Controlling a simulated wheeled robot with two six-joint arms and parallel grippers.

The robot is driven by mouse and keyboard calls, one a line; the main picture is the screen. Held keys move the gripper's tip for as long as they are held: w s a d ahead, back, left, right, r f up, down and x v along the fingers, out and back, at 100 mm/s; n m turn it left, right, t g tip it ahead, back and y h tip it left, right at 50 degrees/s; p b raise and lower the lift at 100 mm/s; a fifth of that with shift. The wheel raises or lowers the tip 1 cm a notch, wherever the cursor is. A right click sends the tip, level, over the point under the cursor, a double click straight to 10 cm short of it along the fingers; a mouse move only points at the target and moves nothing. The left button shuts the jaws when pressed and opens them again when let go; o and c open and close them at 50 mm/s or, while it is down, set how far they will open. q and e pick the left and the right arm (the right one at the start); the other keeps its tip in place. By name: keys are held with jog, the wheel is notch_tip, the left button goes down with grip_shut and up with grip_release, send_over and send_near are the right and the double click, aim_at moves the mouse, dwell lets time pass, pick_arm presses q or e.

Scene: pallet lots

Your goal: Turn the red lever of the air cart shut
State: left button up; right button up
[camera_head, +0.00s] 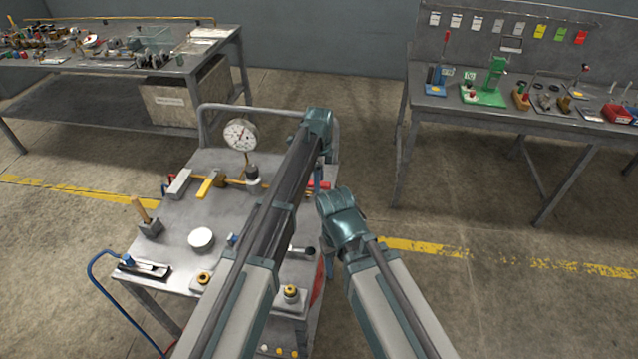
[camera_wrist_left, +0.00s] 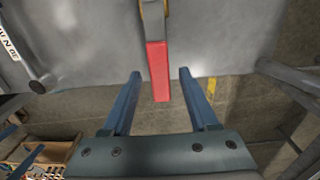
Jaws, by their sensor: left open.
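The red lever (camera_wrist_left: 158,72) shows in the left wrist view, hanging from a brass-coloured part at the top edge against a grey surface. My left gripper (camera_wrist_left: 158,73) is open, with one finger on each side of the lever and a visible gap on both sides. In the head view the air cart (camera_head: 168,225) stands in front of me with a round gauge (camera_head: 240,134) on it. A bit of red shows beside my left arm there; I cannot tell if it is the lever.
Blocks, knobs and a yellow-handled part (camera_head: 208,184) stand on the cart, with a rail along its back. A blue hose (camera_head: 92,272) hangs at its left. Workbenches with tools stand back left and right (camera_head: 520,118). Floor between them is clear.

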pick_arm(q)
grip_shut()
dwell(1.4)
